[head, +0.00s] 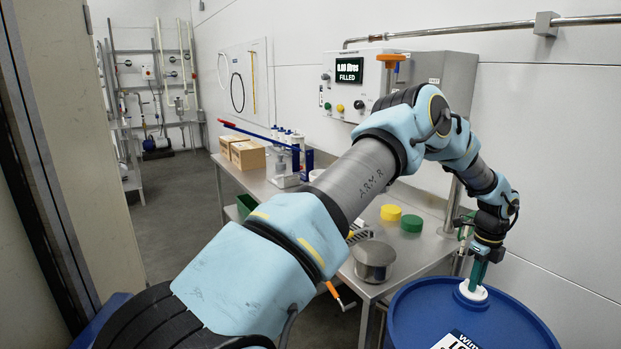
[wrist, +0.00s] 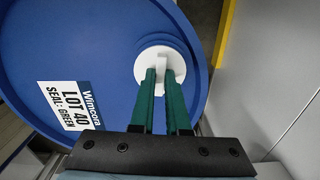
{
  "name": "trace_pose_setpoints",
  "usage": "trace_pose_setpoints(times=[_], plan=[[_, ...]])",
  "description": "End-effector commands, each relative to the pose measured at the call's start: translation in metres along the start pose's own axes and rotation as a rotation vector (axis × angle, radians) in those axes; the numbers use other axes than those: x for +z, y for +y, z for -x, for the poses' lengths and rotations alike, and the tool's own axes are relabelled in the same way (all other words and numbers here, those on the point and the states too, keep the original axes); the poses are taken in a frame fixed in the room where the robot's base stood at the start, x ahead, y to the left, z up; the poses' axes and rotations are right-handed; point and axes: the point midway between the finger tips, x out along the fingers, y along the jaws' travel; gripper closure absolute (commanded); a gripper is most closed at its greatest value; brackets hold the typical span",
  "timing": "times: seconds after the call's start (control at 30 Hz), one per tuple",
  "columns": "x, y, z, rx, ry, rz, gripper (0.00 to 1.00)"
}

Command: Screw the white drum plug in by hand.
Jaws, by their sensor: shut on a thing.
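The white drum plug (head: 473,291) sits at the top of the blue drum (head: 420,310), near its far edge. In the wrist view the plug (wrist: 152,57) is a white disc with a raised bar across it. My gripper (head: 478,272) points down over the plug. In the wrist view its two green fingers (wrist: 162,78) are shut on the plug's raised bar. The drum lid (wrist: 50,40) bears a label reading "Wimcora, LOT 40, SEAL: GREEN" (wrist: 72,106). Whether the plug is seated fully cannot be seen.
A steel bench (head: 340,262) holds a yellow cap (head: 391,212), a green cap (head: 411,223), a metal pot (head: 374,262) and cardboard boxes (head: 247,155). A control box (head: 352,85) above reads "0.00 litres FILLED". The wall (wrist: 285,90) is close beside the drum.

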Motion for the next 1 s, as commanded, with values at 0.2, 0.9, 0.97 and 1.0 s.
trace_pose_setpoints(times=[0.2,0.9,0.97,1.0], plan=[[-0.0002,0.0001,-0.0003,0.001,0.000,-0.006,1.00],[0.0001,0.0003,-0.0001,0.001,0.000,-0.325,1.00],[-0.0002,0.0004,0.0002,0.001,0.002,-0.377,1.00],[-0.0004,0.0003,-0.0005,0.001,0.001,-0.382,0.83]])
